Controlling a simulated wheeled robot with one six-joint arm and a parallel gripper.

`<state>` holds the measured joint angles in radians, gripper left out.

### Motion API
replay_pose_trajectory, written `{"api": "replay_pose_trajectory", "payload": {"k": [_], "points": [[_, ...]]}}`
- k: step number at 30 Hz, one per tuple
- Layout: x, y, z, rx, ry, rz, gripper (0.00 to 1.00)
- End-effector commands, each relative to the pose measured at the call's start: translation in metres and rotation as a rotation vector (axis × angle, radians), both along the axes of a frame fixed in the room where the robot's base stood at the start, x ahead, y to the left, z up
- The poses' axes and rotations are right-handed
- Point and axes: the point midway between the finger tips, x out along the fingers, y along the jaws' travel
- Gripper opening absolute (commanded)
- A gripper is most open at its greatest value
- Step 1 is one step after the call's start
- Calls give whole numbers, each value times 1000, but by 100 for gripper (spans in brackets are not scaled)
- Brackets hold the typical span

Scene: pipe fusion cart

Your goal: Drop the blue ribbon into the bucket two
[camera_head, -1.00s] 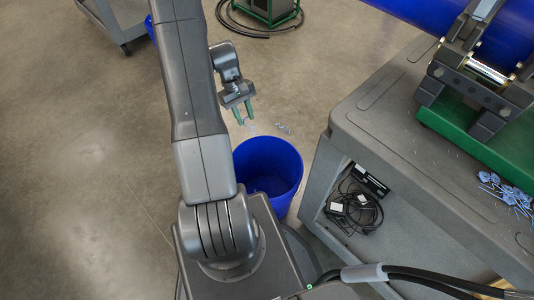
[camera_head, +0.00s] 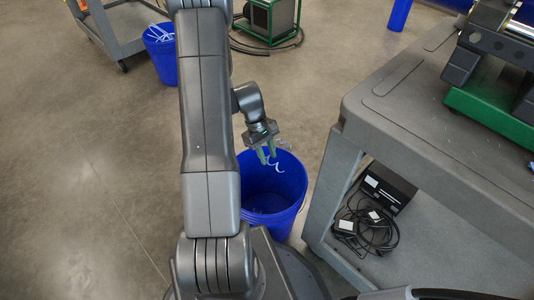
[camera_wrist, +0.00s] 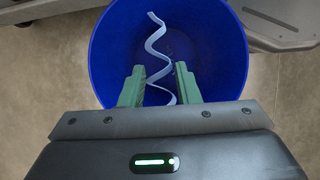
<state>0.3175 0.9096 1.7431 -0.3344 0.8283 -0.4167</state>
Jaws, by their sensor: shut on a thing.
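A pale blue curled ribbon (camera_wrist: 155,42) hangs in my gripper (camera_wrist: 159,84). In the wrist view its spiral runs from between the green fingertips out over a blue bucket (camera_wrist: 232,45). In the head view the ribbon (camera_head: 278,167) is small, just below my gripper (camera_head: 267,155). My gripper is shut on the ribbon. The fingers appear over the opening of the blue bucket (camera_head: 272,198), which stands on the floor beside the grey cart. The ribbon shows inside the rim's outline in both views. No label tells which bucket is two.
Another blue bucket (camera_head: 163,62) with pale ribbons stands at upper left by a grey trolley (camera_head: 110,30). The grey cart (camera_head: 430,110) is close on the right, with cables and a black box (camera_head: 388,188) on its lower shelf. Open floor lies to the left.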

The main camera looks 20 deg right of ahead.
Motion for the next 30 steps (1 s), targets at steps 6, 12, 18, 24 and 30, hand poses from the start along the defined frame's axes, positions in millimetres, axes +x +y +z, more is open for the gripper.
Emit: {"api": "replay_pose_trajectory", "payload": {"k": [6, 12, 18, 24, 30], "points": [[0, 0, -32, 0, -1, 0, 9], [0, 0, -45, -1, -1, -1, 9], [0, 0, -44, -1, -1, -1, 9], [0, 0, -44, 0, -1, -1, 55], [0, 0, -44, 0, -1, -1, 55]]}}
